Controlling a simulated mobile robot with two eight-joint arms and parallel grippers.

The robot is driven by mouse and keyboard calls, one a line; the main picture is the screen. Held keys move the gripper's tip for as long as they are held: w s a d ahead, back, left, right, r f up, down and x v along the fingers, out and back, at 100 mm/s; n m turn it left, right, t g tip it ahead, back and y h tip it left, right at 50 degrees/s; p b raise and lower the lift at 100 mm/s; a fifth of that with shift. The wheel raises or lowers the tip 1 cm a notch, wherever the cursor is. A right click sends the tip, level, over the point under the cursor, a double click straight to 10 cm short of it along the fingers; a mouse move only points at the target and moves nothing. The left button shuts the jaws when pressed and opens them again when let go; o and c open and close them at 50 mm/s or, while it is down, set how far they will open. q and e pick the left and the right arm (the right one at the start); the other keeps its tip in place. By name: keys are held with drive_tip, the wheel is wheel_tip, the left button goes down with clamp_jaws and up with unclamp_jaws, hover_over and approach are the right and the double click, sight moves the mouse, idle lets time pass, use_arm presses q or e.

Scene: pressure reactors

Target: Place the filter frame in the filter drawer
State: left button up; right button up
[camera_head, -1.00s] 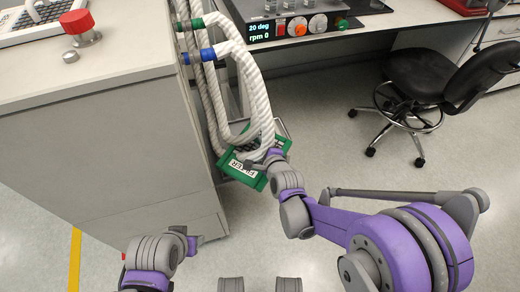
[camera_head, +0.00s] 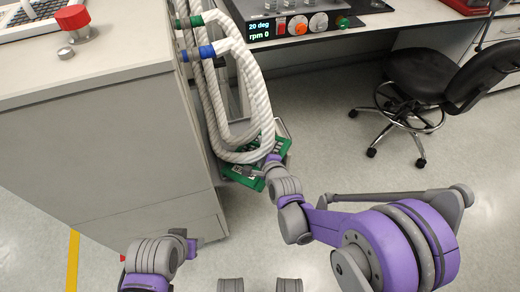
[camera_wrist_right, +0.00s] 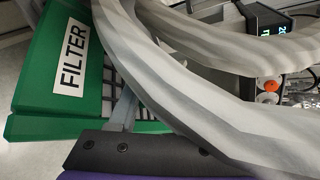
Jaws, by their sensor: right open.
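The green filter frame (camera_head: 238,174), with a dark mesh, is low beside the grey cabinet, partly hidden by the white hoses. In the right wrist view its white FILTER label (camera_wrist_right: 72,57) faces up at the left. My right gripper (camera_head: 260,166) is open at the frame's near side; in the wrist view a grey finger (camera_wrist_right: 124,108) lies over the mesh edge. A hose hides the rest of the jaws. A metal edge (camera_head: 285,130) shows behind the frame, perhaps the filter drawer; I cannot tell how fully the frame sits in it. My left gripper (camera_head: 190,244) is at lower left, fingers unclear.
White ribbed hoses (camera_head: 259,95) with green and blue bands hang close over the frame and right gripper. The grey cabinet (camera_head: 110,150) stands at the left. A black chair (camera_head: 430,85) is at the right, with open floor between.

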drive_tip(key=shift+s+d+r+p, duration=0.1)
drive_tip(key=shift+s+r+p, duration=0.2)
drive_tip(key=shift+r, duration=0.2)
drive_tip(key=p+v, duration=0.1)
drive_tip(key=v, duration=1)
drive_tip(key=shift+s+p, duration=0.15)
drive_tip(key=shift+p, duration=0.15)
drive_tip(key=shift+d, duration=0.2)
